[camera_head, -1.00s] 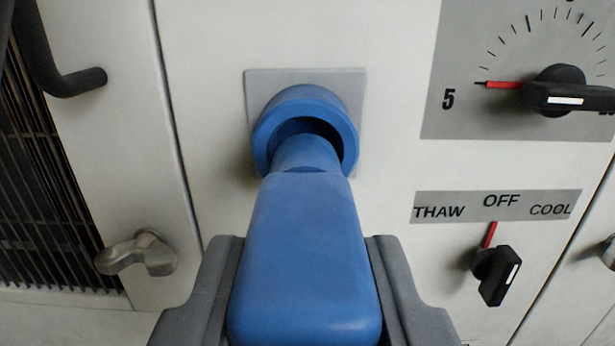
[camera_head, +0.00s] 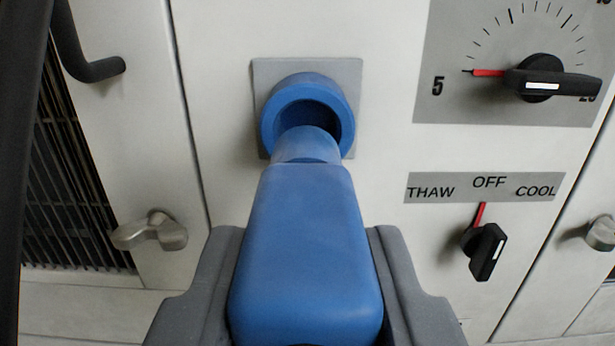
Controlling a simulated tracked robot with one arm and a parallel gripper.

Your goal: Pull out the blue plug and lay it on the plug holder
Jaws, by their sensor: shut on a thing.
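The blue plug (camera_head: 306,250) fills the lower middle of the view. My gripper (camera_head: 306,270) is shut on its body, with one grey finger on each side. The plug's narrower round tip points at the blue socket (camera_head: 275,118), a ring on a grey square plate on the white panel. The socket's dark opening shows above the tip. The tip overlaps the lower rim in the picture; I cannot tell whether any of it is still inside. No plug holder can be made out.
Right of the socket are a dial with a black knob (camera_head: 540,78) and a THAW/OFF/COOL switch (camera_head: 486,250). A black handle (camera_head: 95,68), a metal latch (camera_head: 150,232) and a dark grille (camera_head: 60,190) are at left. Another latch (camera_head: 600,233) is at the right edge.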

